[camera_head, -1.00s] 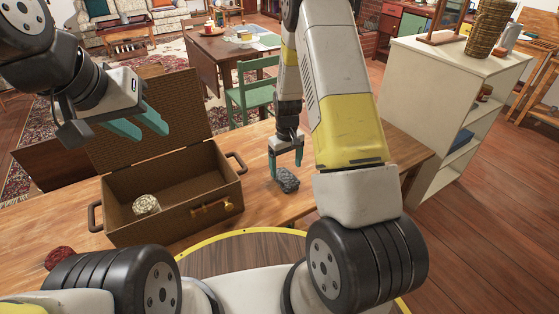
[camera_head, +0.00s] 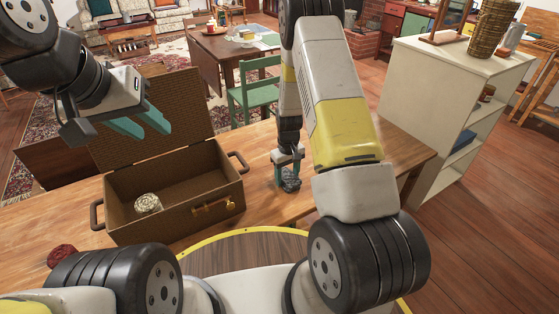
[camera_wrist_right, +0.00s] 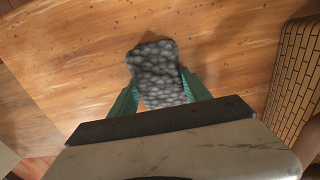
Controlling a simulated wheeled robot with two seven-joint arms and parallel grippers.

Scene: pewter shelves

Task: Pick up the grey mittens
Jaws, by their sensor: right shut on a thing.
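The grey mittens (camera_head: 291,181) are a small mottled grey bundle on the wooden table, right of the open wicker case. In the right wrist view the grey mittens (camera_wrist_right: 156,72) sit between the green fingers. My right gripper (camera_head: 288,178) points down and is shut on them; it also shows in the right wrist view (camera_wrist_right: 158,92). Whether they touch the table is hard to tell. My left gripper (camera_head: 146,124) is open and empty, raised above the left side of the case.
The open wicker case (camera_head: 180,222) stands on the wooden table (camera_head: 262,206) with a cream rolled item (camera_head: 148,204) inside. A dark red item (camera_head: 62,257) lies at the table's left. A cream shelf unit (camera_head: 428,92) stands at the right. The table right of the case is mostly clear.

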